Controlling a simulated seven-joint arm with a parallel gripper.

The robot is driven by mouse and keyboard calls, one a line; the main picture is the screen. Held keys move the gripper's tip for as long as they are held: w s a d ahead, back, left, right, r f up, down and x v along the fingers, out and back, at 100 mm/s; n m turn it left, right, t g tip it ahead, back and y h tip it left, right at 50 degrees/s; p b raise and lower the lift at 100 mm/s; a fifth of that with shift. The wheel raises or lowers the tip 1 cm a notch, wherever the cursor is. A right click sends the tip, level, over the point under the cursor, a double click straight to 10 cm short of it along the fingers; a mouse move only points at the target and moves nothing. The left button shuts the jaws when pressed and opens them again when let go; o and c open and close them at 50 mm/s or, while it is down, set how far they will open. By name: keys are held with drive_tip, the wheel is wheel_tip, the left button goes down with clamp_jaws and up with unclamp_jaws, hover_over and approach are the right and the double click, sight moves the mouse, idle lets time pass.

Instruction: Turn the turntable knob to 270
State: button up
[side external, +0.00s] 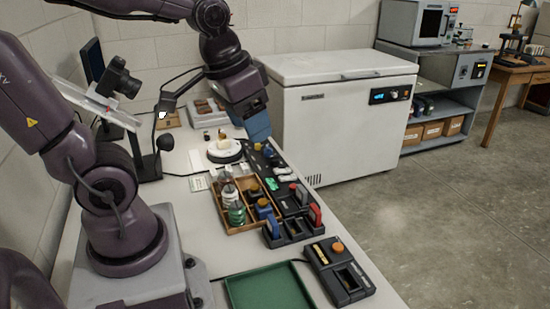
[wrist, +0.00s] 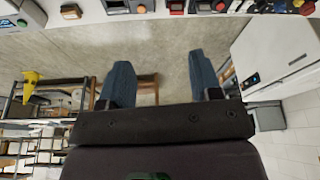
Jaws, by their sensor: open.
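The turntable (side external: 225,153) is a white round disc on a dark base near the back of the bench, with a small pale object (side external: 222,143) on it. Its knob and any angle marks are too small to make out in the side view. My gripper (side external: 258,126) has blue fingers and hangs just right of the turntable, by the bench's right edge. In the wrist view my gripper (wrist: 160,74) is open, with nothing between the fingers but floor and distant furniture. I cannot pick out the turntable in the wrist view.
A wooden tray (side external: 238,230) of bottles and several black holders stand mid-bench. A black box with an orange knob (side external: 338,247) and a green tray (side external: 268,290) are nearer. A white chest freezer (side external: 340,125) stands close right of my gripper. A camera (side external: 118,78) is at left.

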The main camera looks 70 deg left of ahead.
drive_tip(key=w+a+f+n+g, duration=0.25)
drive_tip(key=w+a+n, duration=0.25)
drive_tip(key=w+a, duration=0.25)
drive_tip(key=n, duration=2.7)
approach(275, 156)
drive_tip(key=shift+g, duration=0.45)
drive_tip(key=f, duration=0.7)
drive_tip(key=w+f, duration=0.1)
drive_tip(key=f, duration=0.2)
drive_tip(key=shift+a+f, duration=0.15)
drive_tip(key=shift+f, duration=0.05)
drive_tip(key=c, duration=0.9)
drive_tip(key=shift+c, duration=0.2)
